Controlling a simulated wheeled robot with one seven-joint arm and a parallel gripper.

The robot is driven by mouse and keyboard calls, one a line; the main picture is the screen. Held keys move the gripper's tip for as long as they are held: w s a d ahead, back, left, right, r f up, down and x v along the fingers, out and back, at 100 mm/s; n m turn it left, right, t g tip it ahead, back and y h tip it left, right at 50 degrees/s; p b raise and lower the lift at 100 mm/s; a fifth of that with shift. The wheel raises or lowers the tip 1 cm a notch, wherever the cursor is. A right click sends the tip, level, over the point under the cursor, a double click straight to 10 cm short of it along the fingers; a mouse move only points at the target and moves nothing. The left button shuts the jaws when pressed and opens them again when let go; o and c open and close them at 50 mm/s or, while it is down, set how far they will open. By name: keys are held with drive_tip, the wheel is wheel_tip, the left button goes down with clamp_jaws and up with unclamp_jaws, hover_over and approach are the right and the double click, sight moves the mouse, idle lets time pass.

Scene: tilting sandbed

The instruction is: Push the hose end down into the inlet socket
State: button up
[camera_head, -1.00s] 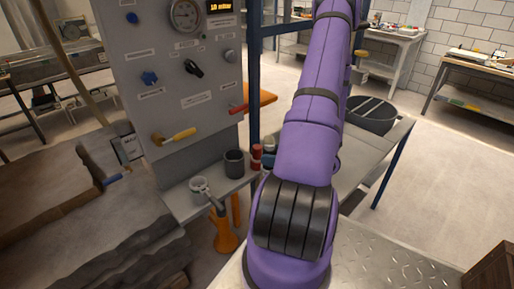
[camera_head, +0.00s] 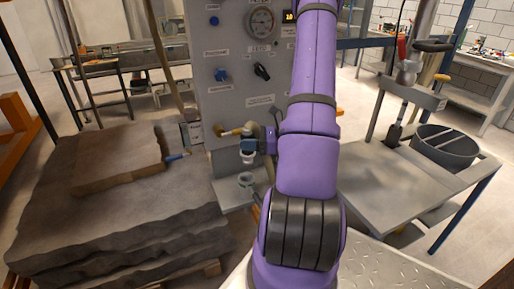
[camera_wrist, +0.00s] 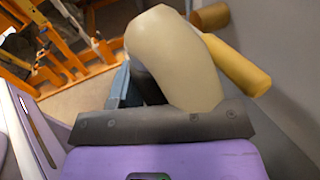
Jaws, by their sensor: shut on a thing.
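My gripper (camera_head: 248,146) is in front of the grey panel, shut on a pale piece that I take for the hose end. In the wrist view this hose end (camera_wrist: 172,58) is a thick, cream, rounded body between the jaws. In the head view, the pale lower tip of the hose end (camera_head: 248,158) shows just below my gripper. A grey, ring-mouthed cup (camera_head: 246,180), seemingly the inlet socket, stands on the panel's shelf below. A small gap seems to show between them. My arm hides the shelf to the right.
The grey panel (camera_head: 235,95) carries a gauge, knobs and a yellow-handled valve, whose handle (camera_wrist: 236,66) is close behind the hose end in the wrist view. The layered sandbed (camera_head: 100,200) lies at left. A metal table (camera_head: 385,185) with a dark round tub (camera_head: 445,148) stands at right.

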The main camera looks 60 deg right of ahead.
sight(246, 154)
drive_tip(key=shift+w+a+r, duration=0.1)
drive_tip(key=shift+w+a, duration=0.15)
drive_tip(key=shift+w, duration=0.1)
drive_tip(key=shift+f, duration=2.9)
drive_tip(key=shift+f, duration=2.25)
drive_tip(key=o, duration=1.2)
drive_tip(key=shift+s, duration=0.1)
drive_tip(key=v, duration=1)
drive_tip(key=shift+s+d, duration=0.25)
drive_tip(key=shift+d, duration=0.05)
